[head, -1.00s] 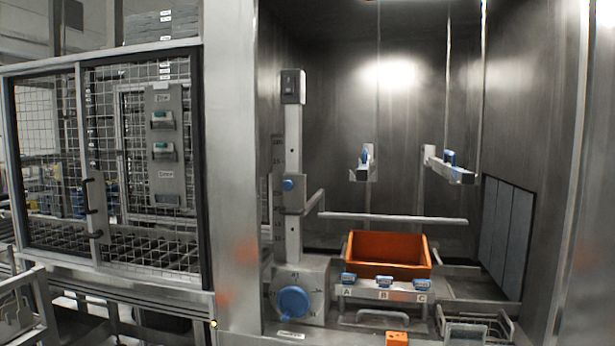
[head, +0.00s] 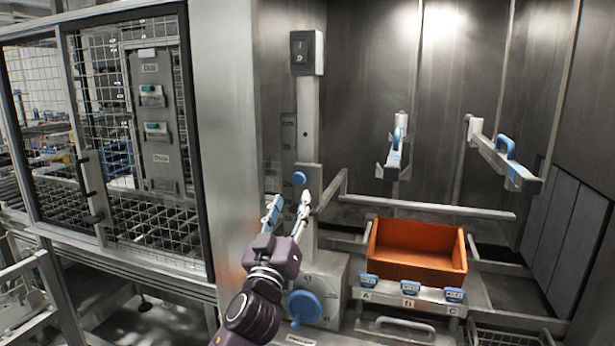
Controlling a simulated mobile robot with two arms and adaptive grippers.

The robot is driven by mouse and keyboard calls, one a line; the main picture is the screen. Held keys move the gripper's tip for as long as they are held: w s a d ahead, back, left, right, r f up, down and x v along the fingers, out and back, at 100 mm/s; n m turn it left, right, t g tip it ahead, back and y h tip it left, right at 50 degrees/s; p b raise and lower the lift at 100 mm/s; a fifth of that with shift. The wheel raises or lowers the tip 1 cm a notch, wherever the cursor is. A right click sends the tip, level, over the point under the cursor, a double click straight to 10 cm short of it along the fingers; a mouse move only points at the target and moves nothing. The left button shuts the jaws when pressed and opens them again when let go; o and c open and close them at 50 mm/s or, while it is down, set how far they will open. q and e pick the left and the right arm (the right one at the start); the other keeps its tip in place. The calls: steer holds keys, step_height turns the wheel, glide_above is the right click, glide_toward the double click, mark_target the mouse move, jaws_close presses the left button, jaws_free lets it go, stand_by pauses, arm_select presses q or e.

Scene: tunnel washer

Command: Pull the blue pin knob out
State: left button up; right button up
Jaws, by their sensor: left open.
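The blue pin knob (head: 299,178) is a small round blue knob on the block of the upright grey post (head: 308,128). A larger round blue knob (head: 304,308) sits on the box at the foot of the post. My left gripper (head: 289,200) reaches up from below, its fingers apart and empty. Its fingertips are just below the small knob and look apart from it, though the depth between them is hard to judge. My right gripper does not show.
An orange bin (head: 415,252) stands right of the post, behind blue clips marked A, B and C (head: 409,302). A steel cabinet wall (head: 222,150) and mesh doors (head: 120,150) stand at left.

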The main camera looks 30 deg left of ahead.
mark_target(298, 182)
arm_select(q)
steer(key=shift+w+a+r+p, duration=0.25)
steer(key=shift+w+r+p, duration=0.2)
steer(key=shift+w+r, duration=0.15)
steer(key=shift+w+a+r+p, duration=0.25)
steer(key=shift+w+r+p, duration=0.2)
steer(key=shift+w, duration=0.15)
steer(key=x, duration=0.1)
steer(key=p+x, duration=0.1)
steer(key=x, duration=0.1)
steer(key=shift+w+f, duration=0.2)
steer(key=shift+f, duration=0.1)
steer(key=shift+w+a+r, duration=0.1)
steer(key=shift+w, duration=0.15)
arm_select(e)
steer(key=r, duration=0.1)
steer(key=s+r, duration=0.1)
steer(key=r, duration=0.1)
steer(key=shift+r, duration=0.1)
arm_select(q)
jaws_close()
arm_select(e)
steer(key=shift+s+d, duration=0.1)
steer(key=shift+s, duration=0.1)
